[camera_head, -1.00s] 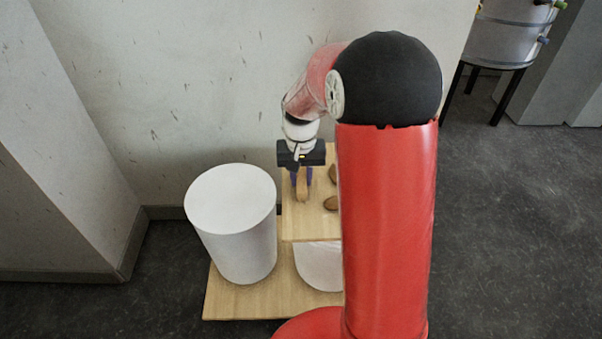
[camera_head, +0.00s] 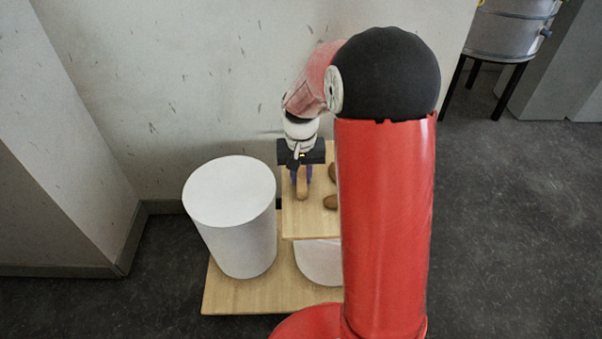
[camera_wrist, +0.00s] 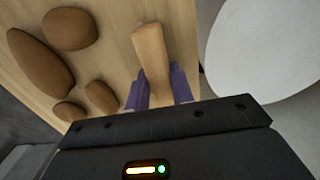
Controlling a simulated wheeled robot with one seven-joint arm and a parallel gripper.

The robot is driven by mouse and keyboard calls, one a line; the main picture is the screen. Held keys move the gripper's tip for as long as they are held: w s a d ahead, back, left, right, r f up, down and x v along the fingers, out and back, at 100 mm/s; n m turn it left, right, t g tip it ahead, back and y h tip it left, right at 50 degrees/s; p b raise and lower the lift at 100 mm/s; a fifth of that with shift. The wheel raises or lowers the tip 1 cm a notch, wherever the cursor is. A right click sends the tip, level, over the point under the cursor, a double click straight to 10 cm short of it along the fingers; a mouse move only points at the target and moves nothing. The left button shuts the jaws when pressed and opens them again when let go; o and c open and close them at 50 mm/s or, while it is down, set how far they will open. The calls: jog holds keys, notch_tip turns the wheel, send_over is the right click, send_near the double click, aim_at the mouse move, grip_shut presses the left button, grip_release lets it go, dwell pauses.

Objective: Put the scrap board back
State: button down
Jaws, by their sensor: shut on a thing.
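The scrap board is a pale wooden board; in the head view (camera_head: 303,224) it lies flat on top of a white drum, and in the wrist view (camera_wrist: 110,22) it fills the upper left. Several brown rounded lumps (camera_wrist: 40,60) sit on it. A tan wooden handle (camera_wrist: 151,50) stands on the board. My gripper (camera_head: 301,175) is shut on this handle, with its purple fingers (camera_wrist: 158,88) on either side of it. Part of the board is hidden behind my red arm. I cannot tell whether the board is lifted off the drum.
A white drum (camera_head: 229,190) stands left of the board, close beside it. Another white drum (camera_head: 318,262) is under the board. Both stand on a low wooden base (camera_head: 235,297). The wall is close behind. A drum on a black stand (camera_head: 507,38) is at the upper right.

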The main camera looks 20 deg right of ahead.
jog(key=shift+f, duration=0.25)
jog(key=c, duration=1.1)
grip_release()
notch_tip(320, 180, up, 8)
jog(key=shift+f+p, duration=0.1)
jog(key=shift+p, duration=0.2)
jog(key=shift+s+r, duration=0.2)
jog(key=shift+r, duration=0.1)
jog(key=s+a+r+n+t, duration=0.1)
jog(key=s+r+t, duration=0.1)
jog(key=s, duration=0.5)
jog(key=s+a+r+n+t, duration=0.1)
jog(key=s+r, duration=0.2)
jog(key=s, duration=0.5)
jog(key=s+a+r+n+t, duration=0.1)
jog(key=s+r+t, duration=0.1)
jog(key=s, duration=0.5)
jog(key=shift+s+a+r+t, duration=0.1)
jog(key=shift+a+r+t, duration=0.05)
jog(key=shift+r, duration=0.3)
jog(key=shift+s+a+r+t, duration=0.1)
jog(key=shift+r+t, duration=0.05)
jog(key=shift+r, duration=0.25)
